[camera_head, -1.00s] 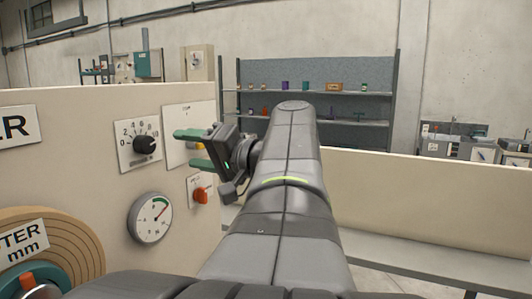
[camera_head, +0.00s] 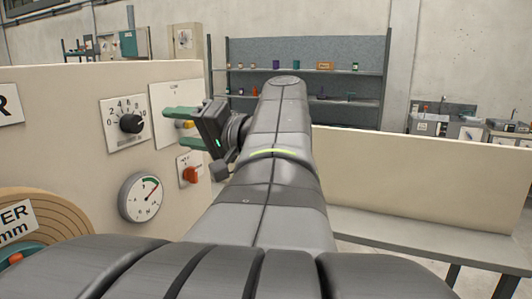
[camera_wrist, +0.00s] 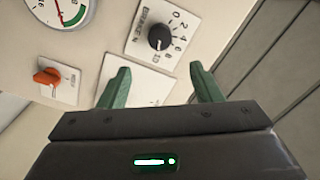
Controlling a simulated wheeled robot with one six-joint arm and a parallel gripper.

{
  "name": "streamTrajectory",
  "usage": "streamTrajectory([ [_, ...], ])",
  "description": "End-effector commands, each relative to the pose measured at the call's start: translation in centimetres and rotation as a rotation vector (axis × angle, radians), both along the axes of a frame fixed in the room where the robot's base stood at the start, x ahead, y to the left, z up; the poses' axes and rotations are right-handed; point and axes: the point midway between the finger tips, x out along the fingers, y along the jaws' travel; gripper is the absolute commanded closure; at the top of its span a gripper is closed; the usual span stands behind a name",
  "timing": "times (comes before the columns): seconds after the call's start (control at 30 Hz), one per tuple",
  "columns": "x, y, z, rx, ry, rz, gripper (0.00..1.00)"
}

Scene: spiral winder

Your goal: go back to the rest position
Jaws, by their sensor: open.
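My gripper (camera_head: 182,118) is open, with its two green fingers apart and nothing between them. It is in front of the cream machine panel, at the panel's right end in the head view. In the wrist view, my gripper (camera_wrist: 160,88) shows both green fingertips spread. A white plate (camera_wrist: 132,82) lies behind them and is partly hidden by the fingers. My grey arm reaches up through the middle of the head view.
The panel carries a black dial knob (camera_head: 131,123), a round gauge (camera_head: 142,197) and an orange switch (camera_head: 190,175). The black knob (camera_wrist: 159,37) also shows in the wrist view. A low cream wall (camera_head: 430,180) stands at right. Shelves (camera_head: 305,80) stand behind.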

Motion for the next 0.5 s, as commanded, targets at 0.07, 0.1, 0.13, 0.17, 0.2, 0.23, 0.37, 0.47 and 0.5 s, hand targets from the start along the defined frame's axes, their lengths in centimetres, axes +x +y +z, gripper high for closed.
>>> streamTrajectory([
  [0.07,0.3,0.9,0.1,0.0,0.001,0.004,0.41],
  [0.1,0.5,1.4,0.1,0.001,0.001,0.005,0.41],
  [0.13,0.6,1.7,0.1,0.001,0.001,0.005,0.41],
  [0.17,0.7,2.0,0.1,0.0,0.001,0.004,0.41],
  [0.2,0.9,2.5,0.1,0.001,0.001,0.006,0.41],
  [0.23,1.1,2.8,0.1,0.001,0.001,0.004,0.41],
  [0.37,1.7,4.2,0.1,0.0,0.0,0.004,0.41],
  [0.47,2.2,5.4,0.1,-0.001,0.001,0.004,0.41],
  [0.5,2.3,5.9,0.1,0.0,0.001,0.005,0.41],
])
